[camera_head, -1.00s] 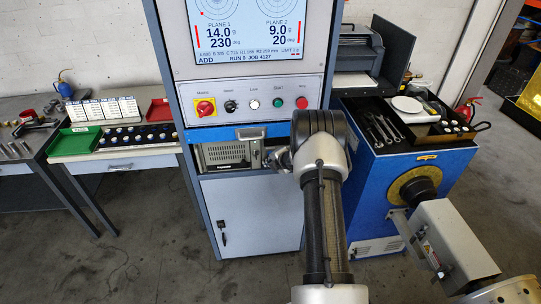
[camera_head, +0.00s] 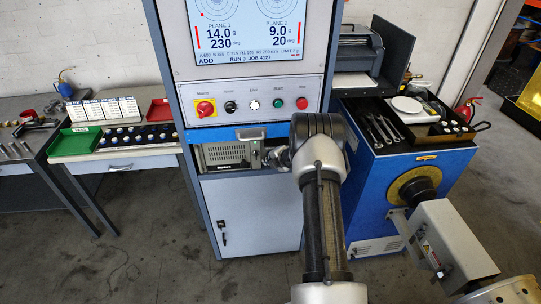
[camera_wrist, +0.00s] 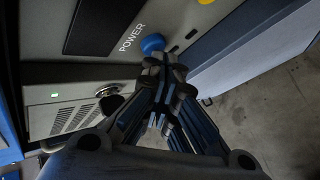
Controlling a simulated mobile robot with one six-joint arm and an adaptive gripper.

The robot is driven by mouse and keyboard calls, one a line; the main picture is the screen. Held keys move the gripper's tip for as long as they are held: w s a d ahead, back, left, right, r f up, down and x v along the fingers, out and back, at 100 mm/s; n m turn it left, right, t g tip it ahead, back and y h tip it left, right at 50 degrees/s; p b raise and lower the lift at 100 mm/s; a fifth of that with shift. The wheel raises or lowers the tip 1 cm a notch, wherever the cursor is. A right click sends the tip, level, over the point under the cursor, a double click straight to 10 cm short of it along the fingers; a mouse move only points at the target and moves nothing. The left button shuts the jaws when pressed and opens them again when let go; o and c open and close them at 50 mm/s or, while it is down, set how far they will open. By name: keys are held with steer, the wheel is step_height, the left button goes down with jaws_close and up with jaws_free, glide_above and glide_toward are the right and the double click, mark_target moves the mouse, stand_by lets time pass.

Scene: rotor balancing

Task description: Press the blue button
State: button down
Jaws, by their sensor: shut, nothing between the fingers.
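The blue button (camera_wrist: 152,43) is a round cap on a grey panel beside the word POWER, in the upper middle of the wrist view. My gripper (camera_wrist: 165,62) is shut and empty, with its fingertips right at the lower edge of the button in that view. They overlap part of it, and I cannot tell whether they touch it. In the head view my arm reaches to the cabinet below the drawer, and the blue button is hidden there.
The cabinet's control panel (camera_head: 252,101) has a red emergency knob (camera_head: 205,108) and several other buttons. A grey instrument (camera_head: 228,153) sits in the cabinet opening. A blue machine (camera_head: 400,190) stands close to the right of my arm. The floor at the left is free.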

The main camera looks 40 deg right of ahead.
steer(key=shift+w+d, duration=0.1)
steer(key=shift+w, duration=0.1)
steer(key=shift+s, duration=0.1)
stand_by(0.4)
steer(key=shift+s+a+b, duration=0.4)
steer(key=shift+s+b, duration=0.2)
steer(key=s+a+b, duration=0.1)
steer(key=s+b, duration=0.1)
steer(key=s+a+b, duration=0.1)
steer(key=s, duration=0.1)
steer(key=shift+s+a+b, duration=0.1)
steer(key=shift+a+b, duration=0.25)
steer(key=shift+b, duration=0.05)
stand_by(0.6)
